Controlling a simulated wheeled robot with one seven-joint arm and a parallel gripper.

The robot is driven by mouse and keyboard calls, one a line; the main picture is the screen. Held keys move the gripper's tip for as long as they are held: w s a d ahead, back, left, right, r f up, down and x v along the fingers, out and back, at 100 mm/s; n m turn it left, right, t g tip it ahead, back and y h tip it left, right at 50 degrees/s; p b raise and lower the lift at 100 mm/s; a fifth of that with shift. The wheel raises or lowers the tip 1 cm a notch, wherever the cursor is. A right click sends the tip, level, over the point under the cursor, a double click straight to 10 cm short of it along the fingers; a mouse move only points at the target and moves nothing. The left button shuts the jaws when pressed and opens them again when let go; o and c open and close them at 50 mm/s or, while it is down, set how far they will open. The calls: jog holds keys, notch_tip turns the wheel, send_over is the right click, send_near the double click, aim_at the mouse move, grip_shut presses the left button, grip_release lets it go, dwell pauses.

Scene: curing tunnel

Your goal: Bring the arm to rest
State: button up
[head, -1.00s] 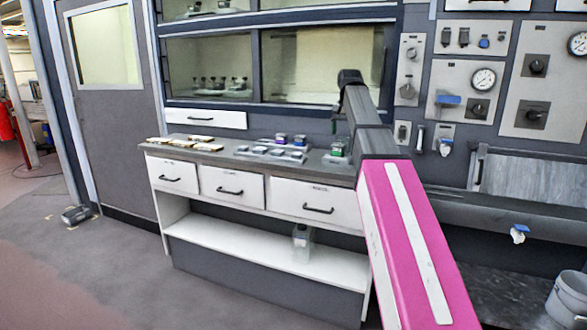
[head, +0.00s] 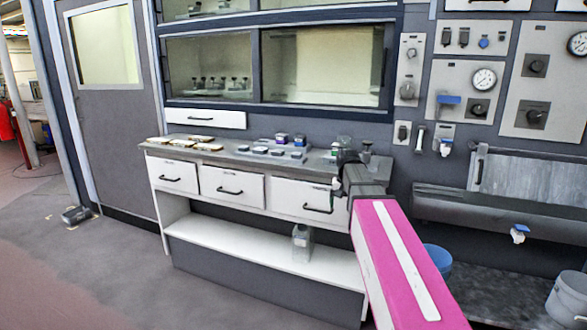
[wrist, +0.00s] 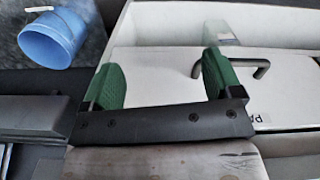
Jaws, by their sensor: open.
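My gripper (wrist: 160,78) is open in the wrist view. Its two green-padded fingers stand apart with nothing between them. A white drawer front (wrist: 285,95) with a dark handle lies beyond the right finger; I cannot tell how far off it is. In the head view my arm's pink link (head: 400,262) rises from the bottom right, and its dark far end is in front of the right end of the counter. The gripper is mostly hidden there behind my own arm.
The grey counter (head: 222,156) holds trays and small coloured blocks. A blue bucket (head: 438,258) stands right of my arm and also shows in the wrist view (wrist: 52,38). A grey trough (head: 510,212) and a pale bucket (head: 568,300) are farther right. Open floor lies at left.

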jog(key=s+f+n, duration=0.1)
jog(key=s+f, duration=0.8)
jog(key=f, duration=0.3)
jog(key=s+f+n, duration=0.1)
jog(key=s+f, duration=0.8)
jog(key=f, duration=0.3)
